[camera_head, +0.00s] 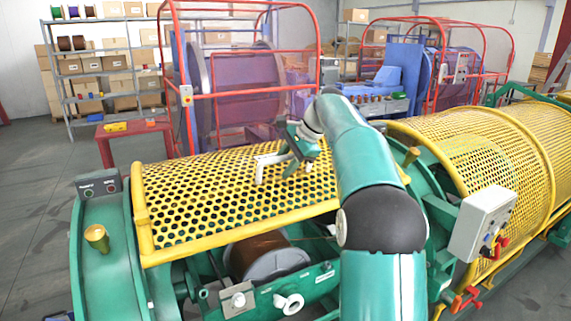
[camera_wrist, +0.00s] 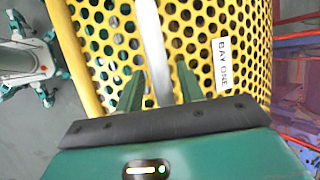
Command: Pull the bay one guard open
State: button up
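The bay one guard (camera_head: 215,200) is a yellow perforated curved panel over the near part of the green machine. Its near edge stands clear of the frame, and a brown-wound spool (camera_head: 262,255) shows below it. In the wrist view the guard (camera_wrist: 100,40) carries a "BAY ONE" label (camera_wrist: 223,62). A pale bar handle (camera_head: 262,166) stands on the guard; it also shows in the wrist view (camera_wrist: 152,40). My gripper (camera_head: 290,158) is at the handle. In the wrist view its green fingers (camera_wrist: 160,88) are apart, one each side of the bar, with narrow gaps.
A second yellow mesh guard (camera_head: 500,150) covers the machine at right, with a grey control box (camera_head: 482,222) in front. A small button box (camera_head: 98,184) stands at left. Red-framed cages and shelves (camera_head: 105,75) stand behind. Floor at left is clear.

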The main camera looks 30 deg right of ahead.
jog(key=v, duration=1.3)
jog(key=shift+d+r, duration=0.2)
jog(key=shift+d, duration=0.05)
jog(key=shift+s, duration=0.15)
jog(key=s+a+f+n+h, duration=0.1)
jog(key=s+a+f+n, duration=0.1)
jog(key=s+a+n, duration=0.5)
jog(key=s+a+f+n+h, duration=0.15)
jog(key=s+a, duration=0.35)
jog(key=a, duration=0.7)
jog(key=s+a+f+n+h, duration=0.1)
jog(key=s+a+f+n, duration=0.2)
jog(key=s+f, duration=0.6)
jog(key=s+a+f+n+t+h, duration=0.1)
jog(key=s+a+f+n, duration=0.2)
jog(key=s+f, duration=0.7)
jog(key=shift+a+n, duration=0.15)
jog(key=shift+n, duration=0.9)
